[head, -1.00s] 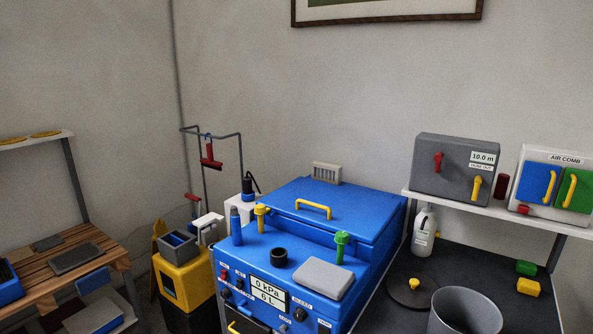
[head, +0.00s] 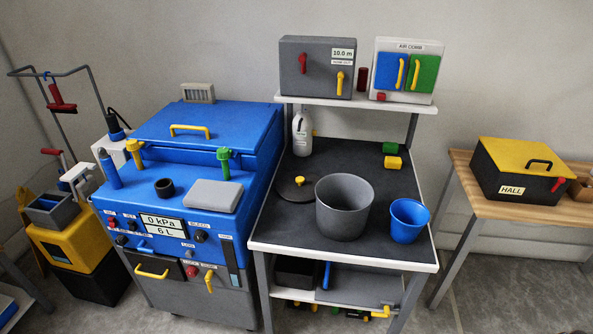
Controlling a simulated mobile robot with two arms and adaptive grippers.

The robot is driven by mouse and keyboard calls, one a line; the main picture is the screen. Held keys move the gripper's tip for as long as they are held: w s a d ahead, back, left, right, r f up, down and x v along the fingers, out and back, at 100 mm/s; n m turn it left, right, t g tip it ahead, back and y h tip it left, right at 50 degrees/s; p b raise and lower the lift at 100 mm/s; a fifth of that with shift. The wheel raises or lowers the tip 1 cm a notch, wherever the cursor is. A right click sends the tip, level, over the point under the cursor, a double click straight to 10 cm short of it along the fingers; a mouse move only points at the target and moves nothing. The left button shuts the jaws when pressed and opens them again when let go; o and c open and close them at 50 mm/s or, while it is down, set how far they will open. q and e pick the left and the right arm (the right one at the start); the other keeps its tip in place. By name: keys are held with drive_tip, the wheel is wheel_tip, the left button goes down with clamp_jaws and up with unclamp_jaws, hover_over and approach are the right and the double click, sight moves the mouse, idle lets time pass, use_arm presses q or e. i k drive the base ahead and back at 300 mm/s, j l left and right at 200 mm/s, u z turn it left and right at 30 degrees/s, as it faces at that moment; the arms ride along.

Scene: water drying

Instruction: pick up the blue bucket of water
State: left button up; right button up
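The blue bucket (head: 408,221) stands upright near the right front corner of the dark-topped bench (head: 290,219) in the head view. Neither of my grippers shows in the head view.
A blue machine (head: 150,212) with a gauge reading 0 kPa stands left of the bench. A shelf behind holds a grey box (head: 317,68) and a white panel (head: 404,70). A wooden table (head: 520,205) with a yellow-lidded box (head: 520,170) is at right, past a floor gap.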

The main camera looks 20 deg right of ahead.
sight(403, 232)
drive_tip(key=z, duration=1.6)
